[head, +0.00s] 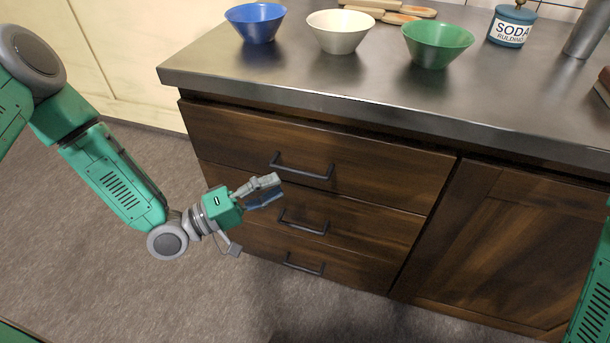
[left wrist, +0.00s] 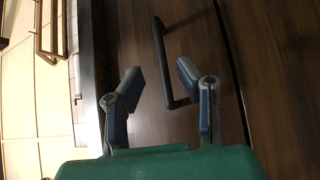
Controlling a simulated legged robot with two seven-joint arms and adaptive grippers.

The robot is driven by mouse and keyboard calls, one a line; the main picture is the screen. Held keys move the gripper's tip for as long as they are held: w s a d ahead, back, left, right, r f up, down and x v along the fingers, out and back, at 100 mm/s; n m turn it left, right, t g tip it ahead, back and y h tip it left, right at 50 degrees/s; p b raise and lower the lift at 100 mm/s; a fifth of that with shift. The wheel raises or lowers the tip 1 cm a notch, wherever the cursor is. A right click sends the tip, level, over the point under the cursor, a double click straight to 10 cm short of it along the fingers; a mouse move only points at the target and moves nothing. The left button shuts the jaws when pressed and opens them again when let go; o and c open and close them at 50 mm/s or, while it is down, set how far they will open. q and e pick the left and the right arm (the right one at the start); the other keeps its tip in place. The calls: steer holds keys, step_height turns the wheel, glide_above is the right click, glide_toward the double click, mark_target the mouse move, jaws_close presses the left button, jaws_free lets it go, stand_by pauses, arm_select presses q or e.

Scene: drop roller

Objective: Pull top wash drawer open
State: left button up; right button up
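The top drawer (head: 345,165) of the dark wood cabinet is shut, with a dark bar handle (head: 302,166) on its front. My left gripper (head: 264,190) is in front of the cabinet, a little left of and below that handle in the head view. In the left wrist view my left gripper (left wrist: 154,88) is open, its two fingers apart with nothing between them. A dark handle (left wrist: 163,62) lies ahead of the fingers in that view, apart from them. Of my right arm only a green link shows at the right edge of the head view; its gripper is out of view.
Two lower drawers with handles (head: 303,222) (head: 304,265) and a cabinet door (head: 508,243) are shut. On the counter (head: 300,85) stand a blue bowl (head: 256,22), a white bowl (head: 340,32), a green bowl (head: 437,44) and a soda canister (head: 511,26). The floor at left is clear.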

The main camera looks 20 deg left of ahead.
mark_target(299, 170)
arm_select(q)
steer(key=x, duration=0.2)
steer(key=b+x, duration=0.1)
steer(key=x, duration=0.3)
steer(key=shift+w+a, duration=0.25)
steer(key=shift+w, duration=0.2)
steer(key=shift+d, duration=0.5)
steer(key=shift+a, duration=0.35)
jaws_close()
steer(key=shift+a+f, duration=0.1)
